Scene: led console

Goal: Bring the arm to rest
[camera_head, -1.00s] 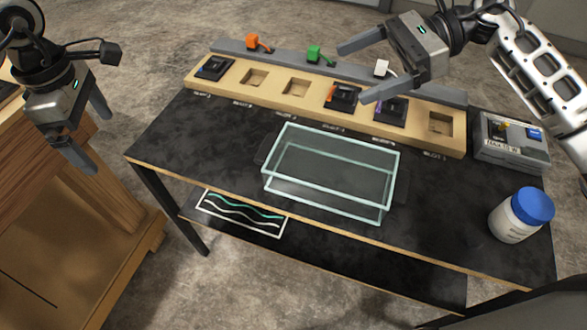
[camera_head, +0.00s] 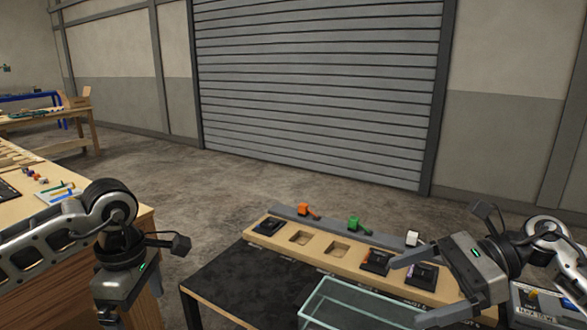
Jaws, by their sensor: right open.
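My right gripper (camera_head: 412,290) is open and empty at the lower right, its fingers pointing left over the right part of the wooden slot board (camera_head: 350,267). My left gripper (camera_head: 112,308) hangs at the lower left, cut off by the bottom edge. Its fingertips are out of view, so its opening cannot be judged. The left arm stands beside the black table (camera_head: 225,283), apart from it. The board holds several black modules and shows empty square slots at its left middle.
A clear glass bin (camera_head: 340,305) sits on the black table, partly cut off. Orange (camera_head: 304,209), green (camera_head: 354,222) and white (camera_head: 412,237) pieces stand along the board's back rail. A grey box (camera_head: 545,304) is at the right. A wooden bench (camera_head: 30,170) stands at left, a roller shutter (camera_head: 320,80) behind.

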